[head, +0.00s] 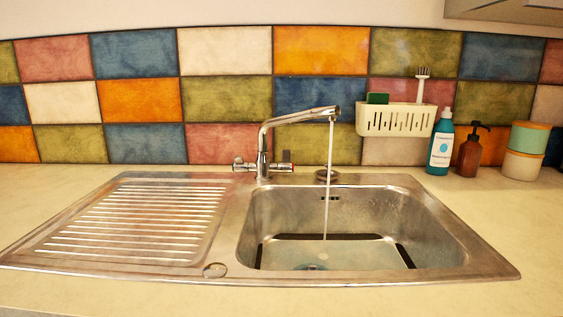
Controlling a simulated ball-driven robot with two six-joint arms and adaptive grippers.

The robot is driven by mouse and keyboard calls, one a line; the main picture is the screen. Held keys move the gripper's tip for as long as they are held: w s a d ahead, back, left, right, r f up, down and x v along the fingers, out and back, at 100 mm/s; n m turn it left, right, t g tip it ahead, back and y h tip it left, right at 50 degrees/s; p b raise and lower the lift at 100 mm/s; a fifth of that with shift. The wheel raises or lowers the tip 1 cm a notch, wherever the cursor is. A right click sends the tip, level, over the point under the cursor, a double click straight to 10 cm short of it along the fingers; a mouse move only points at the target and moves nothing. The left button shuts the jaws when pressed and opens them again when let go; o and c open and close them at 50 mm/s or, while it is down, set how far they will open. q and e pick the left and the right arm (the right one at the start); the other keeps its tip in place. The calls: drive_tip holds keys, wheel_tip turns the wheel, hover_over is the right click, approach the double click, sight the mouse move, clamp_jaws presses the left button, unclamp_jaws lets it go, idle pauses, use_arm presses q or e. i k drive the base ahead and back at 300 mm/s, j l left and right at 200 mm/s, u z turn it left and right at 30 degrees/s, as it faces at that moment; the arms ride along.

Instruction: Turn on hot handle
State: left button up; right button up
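A chrome faucet (263,150) stands behind the sink, with its spout reaching to the right over the basin. A thin stream of water (328,190) runs from the spout tip down into the basin. A left handle (240,165) and a right handle (284,166) sit low on either side of the faucet body. Small coloured marks on them are too small to read surely, so I cannot tell which is the hot handle. Neither of my grippers is in view.
The steel sink basin (440,225) has a ribbed drainboard (135,190) on its left. A white caddy (397,130) with a brush hangs on the tiled wall. A teal bottle (440,150), a brown pump bottle (468,155) and round containers (524,165) stand at the right. The front counter is clear.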

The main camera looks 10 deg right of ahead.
sight(285, 167)
drive_tip(key=j+z, duration=0.25)
drive_tip(key=j, duration=0.15)
drive_tip(key=k+j+z, duration=0.25)
drive_tip(key=j, duration=0.15)
drive_tip(key=j+z, duration=0.25)
drive_tip(key=j, duration=0.15)
drive_tip(key=k+j+z, duration=0.3)
drive_tip(key=i+j, duration=0.1)
